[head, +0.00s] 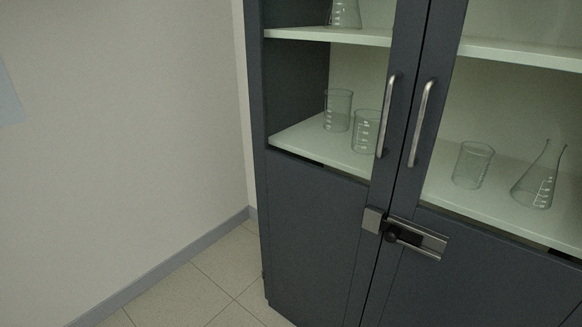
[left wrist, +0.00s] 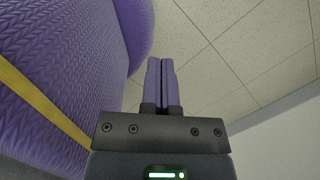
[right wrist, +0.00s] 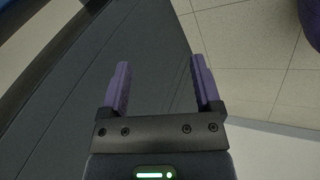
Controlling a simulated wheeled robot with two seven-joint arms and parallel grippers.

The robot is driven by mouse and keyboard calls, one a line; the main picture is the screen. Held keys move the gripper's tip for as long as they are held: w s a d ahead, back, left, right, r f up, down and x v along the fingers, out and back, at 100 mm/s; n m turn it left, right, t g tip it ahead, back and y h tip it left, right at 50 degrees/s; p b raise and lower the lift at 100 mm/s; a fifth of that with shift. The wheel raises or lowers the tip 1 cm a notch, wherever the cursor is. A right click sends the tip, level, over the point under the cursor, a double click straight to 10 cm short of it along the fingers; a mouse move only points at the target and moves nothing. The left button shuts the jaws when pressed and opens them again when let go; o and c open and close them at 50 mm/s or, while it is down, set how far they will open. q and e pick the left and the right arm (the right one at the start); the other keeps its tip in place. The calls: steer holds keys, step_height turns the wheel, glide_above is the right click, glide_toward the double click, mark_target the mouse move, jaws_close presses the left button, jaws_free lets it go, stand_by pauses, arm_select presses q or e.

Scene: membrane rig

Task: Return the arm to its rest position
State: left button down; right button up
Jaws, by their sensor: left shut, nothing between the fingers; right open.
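My left gripper (left wrist: 161,84) shows in the left wrist view with its two purple fingers pressed together and nothing between them. It points toward the tiled floor, beside a large purple textured part of my own body. My right gripper (right wrist: 160,88) shows in the right wrist view with its purple fingers wide apart and empty. Dark panelling lies to the left of it and floor tiles to the right. Neither gripper shows in the head view.
A dark cabinet (head: 318,245) with two handled doors stands ahead, its latch (head: 405,235) across the door seam. Glass beakers (head: 338,110) and a flask (head: 539,178) stand on its shelves.

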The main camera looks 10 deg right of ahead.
steer(key=s+d+g+h, duration=0.2)
steer(key=s+d+g, duration=0.15)
steer(key=s, duration=0.55)
steer(key=s+a+f+y, duration=0.1)
steer(key=s+a+f, duration=0.1)
steer(key=s+a, duration=0.15)
steer(key=s+a+f+m+g+y, duration=0.1)
steer(key=a+f+y, duration=0.1)
steer(key=a, duration=0.9)
steer(key=s+a+f+m+y, duration=0.1)
steer(key=a+f+y, duration=0.15)
steer(key=a, duration=0.85)
arm_select(q)
step_height(320, 180, up, 5)
steer(key=w+t+p, duration=0.1)
steer(key=w+p, duration=0.1)
steer(key=p, duration=0.3)
steer(key=shift+w+d+r+p, duration=0.15)
steer(key=shift+w+r+p, duration=0.05)
steer(key=shift+w+p, duration=0.2)
arm_select(e)
step_height(320, 180, up, 6)
steer(key=w+d, duration=0.1)
steer(key=w, duration=0.1)
steer(key=shift+f+n+h, duration=0.25)
steer(key=shift+n+h, duration=0.05)
steer(key=shift+h, duration=0.05)
steer(key=shift+w+t, duration=0.1)
steer(key=shift+t, duration=0.15)
